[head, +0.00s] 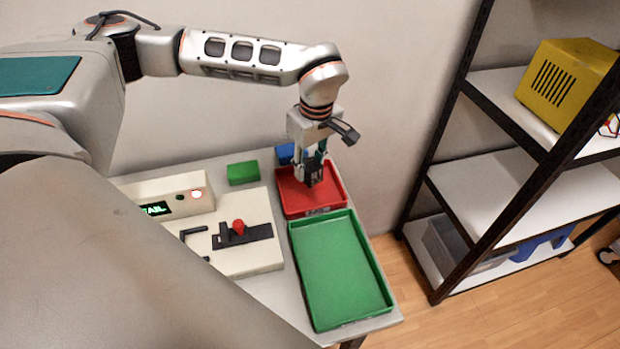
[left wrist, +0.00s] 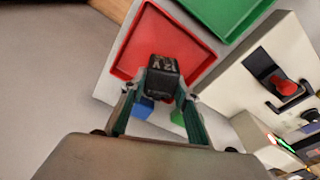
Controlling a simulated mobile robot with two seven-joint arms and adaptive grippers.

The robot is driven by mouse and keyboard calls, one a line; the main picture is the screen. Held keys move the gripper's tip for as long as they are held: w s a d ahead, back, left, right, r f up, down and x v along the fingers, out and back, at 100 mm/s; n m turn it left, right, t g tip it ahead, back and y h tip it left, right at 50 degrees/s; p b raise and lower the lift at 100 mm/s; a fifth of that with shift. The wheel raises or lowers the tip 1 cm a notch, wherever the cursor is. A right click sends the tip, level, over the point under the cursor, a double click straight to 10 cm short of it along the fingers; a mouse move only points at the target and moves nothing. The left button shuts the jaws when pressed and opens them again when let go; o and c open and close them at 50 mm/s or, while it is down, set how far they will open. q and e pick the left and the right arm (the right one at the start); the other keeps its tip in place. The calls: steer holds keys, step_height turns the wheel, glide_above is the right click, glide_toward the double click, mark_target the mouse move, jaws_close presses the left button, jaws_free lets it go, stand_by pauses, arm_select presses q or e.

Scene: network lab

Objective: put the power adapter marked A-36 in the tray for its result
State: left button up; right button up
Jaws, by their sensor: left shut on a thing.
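My left gripper (head: 312,172) points down over the red tray (head: 325,209) and is shut on a black power adapter (head: 315,178). In the left wrist view the adapter (left wrist: 162,78) sits between the fingertips, with light print on it that I cannot read fully. The red tray (left wrist: 133,43) lies below it, with no other thing seen inside. The green tray (head: 338,268) stands in front of the red one and is empty. The tester (head: 168,199) shows "FAIL" on its display, with a red light lit. My right gripper is not in view.
A green block (head: 242,173) and a blue block (head: 286,153) stand at the back of the table. The tester's fixture has a red knob (head: 239,227). A shelf rack (head: 493,188) with a yellow box (head: 565,83) stands at the right.

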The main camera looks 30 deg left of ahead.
mark_target(313, 167)
arm_select(q)
steer(key=shift+f+b, duration=0.3)
steer(key=shift+f, duration=2.1)
steer(key=o, duration=1.2)
steer(key=r, duration=0.4)
steer(key=d+r+p, duration=0.1)
steer(key=r, duration=0.7)
steer(key=shift+s+d+r, duration=0.15)
steer(key=shift+s+d, duration=0.05)
